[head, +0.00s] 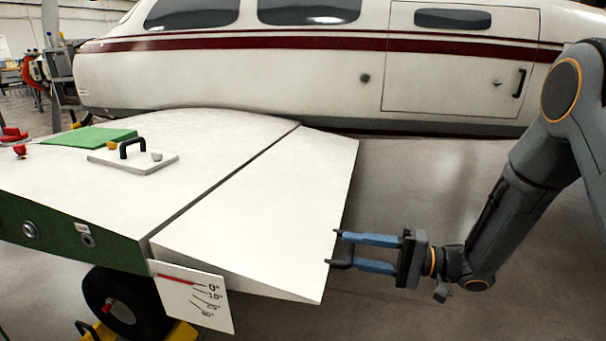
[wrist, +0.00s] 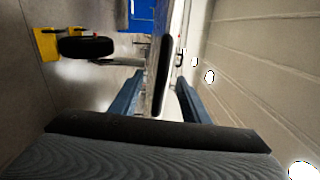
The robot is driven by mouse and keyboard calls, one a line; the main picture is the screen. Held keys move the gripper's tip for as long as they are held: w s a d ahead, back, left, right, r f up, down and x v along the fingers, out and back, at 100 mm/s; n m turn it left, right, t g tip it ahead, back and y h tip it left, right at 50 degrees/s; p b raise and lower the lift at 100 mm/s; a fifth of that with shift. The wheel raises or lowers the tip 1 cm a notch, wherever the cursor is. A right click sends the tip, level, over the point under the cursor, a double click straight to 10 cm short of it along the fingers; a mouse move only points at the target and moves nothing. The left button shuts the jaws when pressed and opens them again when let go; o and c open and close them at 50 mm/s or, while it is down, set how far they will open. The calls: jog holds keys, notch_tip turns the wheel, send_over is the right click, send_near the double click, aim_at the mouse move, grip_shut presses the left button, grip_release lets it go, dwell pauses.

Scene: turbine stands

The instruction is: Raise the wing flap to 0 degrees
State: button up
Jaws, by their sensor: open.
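The wing flap (head: 265,205) is the white panel to the right of the dark gap in the wing. It looks close to level with the wing; its exact angle is hard to tell. A white angle plate (head: 190,297) below its near corner is marked 0 to 40 degrees, and a red line on it lies by the 0 mark. My gripper (head: 335,248) is open at the flap's right edge, its two blue fingers pointing left. In the wrist view, the flap's edge (wrist: 164,75) shows as a narrow strip between the open fingers (wrist: 155,95). Contact cannot be told.
The wing (head: 130,195) carries a panel with a black handle (head: 132,148) and a green mat (head: 90,137). A wheel (head: 125,300) with yellow chocks (head: 182,331) stands below. The white fuselage (head: 280,85) is behind.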

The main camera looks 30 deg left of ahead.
jog(key=shift+d, duration=0.1)
jog(key=p+v, duration=0.1)
jog(key=v, duration=0.5)
jog(key=shift+d, duration=0.35)
jog(key=shift+w, duration=0.15)
dwell(0.5)
